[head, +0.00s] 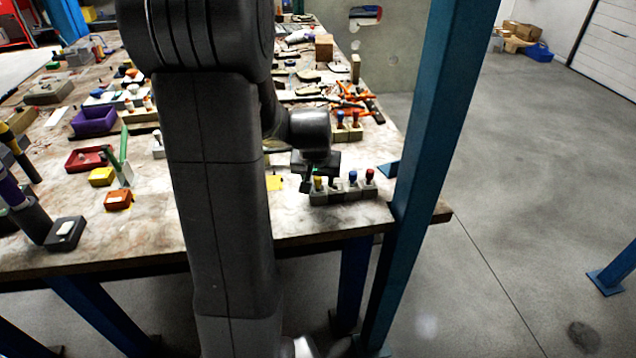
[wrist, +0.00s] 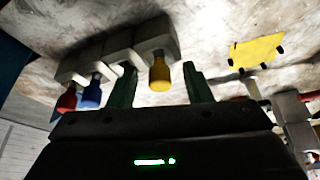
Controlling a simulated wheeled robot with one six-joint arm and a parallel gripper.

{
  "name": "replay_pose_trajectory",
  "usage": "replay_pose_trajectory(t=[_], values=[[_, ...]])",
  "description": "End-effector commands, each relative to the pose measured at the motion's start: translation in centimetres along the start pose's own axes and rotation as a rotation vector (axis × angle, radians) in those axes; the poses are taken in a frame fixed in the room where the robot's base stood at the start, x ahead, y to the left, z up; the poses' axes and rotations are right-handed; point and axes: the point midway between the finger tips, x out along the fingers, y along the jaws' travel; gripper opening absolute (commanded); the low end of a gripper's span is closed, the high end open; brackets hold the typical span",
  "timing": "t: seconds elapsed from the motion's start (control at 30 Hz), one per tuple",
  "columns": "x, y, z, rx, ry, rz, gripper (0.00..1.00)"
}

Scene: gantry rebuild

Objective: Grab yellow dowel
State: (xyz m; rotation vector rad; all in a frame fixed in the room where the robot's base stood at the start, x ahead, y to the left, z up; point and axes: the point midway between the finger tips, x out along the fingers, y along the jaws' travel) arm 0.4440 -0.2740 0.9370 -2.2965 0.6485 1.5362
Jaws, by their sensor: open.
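The yellow dowel (wrist: 160,76) stands in a grey block holder (wrist: 152,38), and in the wrist view it lies between the two green fingers of my gripper (wrist: 158,84). My gripper is open, with a gap visible on both sides of the dowel. In the head view the yellow dowel (head: 318,184) stands at the left part of the grey holder (head: 345,195), near the table's front right corner. My gripper (head: 312,180) is right at it, and its fingers are partly hidden. A blue dowel (wrist: 92,94) and a red dowel (wrist: 67,99) stand in the same row.
A blue post (head: 425,150) rises at the table's right corner, close to the holder. A second holder with dowels (head: 348,132) and orange-handled tools (head: 350,97) lie farther back. A yellow piece (wrist: 258,50) lies flat beside the holder. Small bins (head: 95,120) stand on the left.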

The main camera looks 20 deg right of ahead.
Motion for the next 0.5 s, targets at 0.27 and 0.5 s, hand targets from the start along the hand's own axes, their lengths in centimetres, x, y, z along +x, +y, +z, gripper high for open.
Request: replay_pose_trajectory(t=[0.27, 0.5], values=[[0.56, 0.0, -0.01, 0.0, 0.001, 0.0, 0.45], [0.54, -0.01, -0.01, 0.0, 0.001, 0.0, 0.08]])
